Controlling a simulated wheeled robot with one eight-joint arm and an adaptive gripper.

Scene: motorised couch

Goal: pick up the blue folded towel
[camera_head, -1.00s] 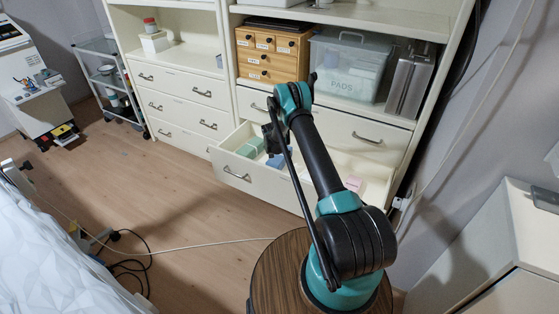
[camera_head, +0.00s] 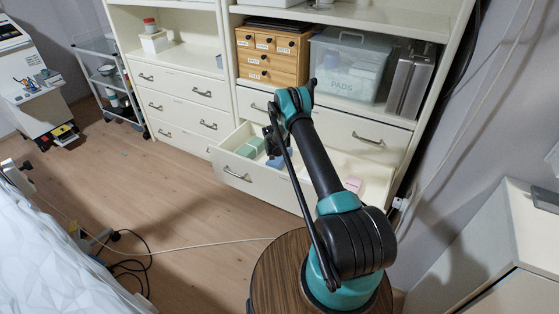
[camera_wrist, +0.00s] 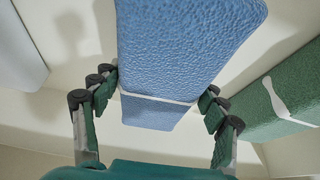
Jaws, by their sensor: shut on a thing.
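The blue folded towel (camera_wrist: 185,45) with a pale band around it fills the upper middle of the wrist view. My gripper (camera_wrist: 158,95) has its fingers on both sides of the towel and is shut on it. In the head view a small part of the blue towel (camera_head: 275,162) shows in the open drawer (camera_head: 262,182), beside my arm. My gripper (camera_head: 272,142) is partly hidden there behind my arm. I cannot tell whether the towel is clear of the drawer floor.
A green folded towel (camera_wrist: 285,98) lies to the right in the wrist view; in the head view it is at the drawer's left (camera_head: 250,147). A pink item (camera_head: 353,184) lies at the drawer's right. The shelf above holds a wooden drawer box (camera_head: 270,55) and a clear bin (camera_head: 347,65).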

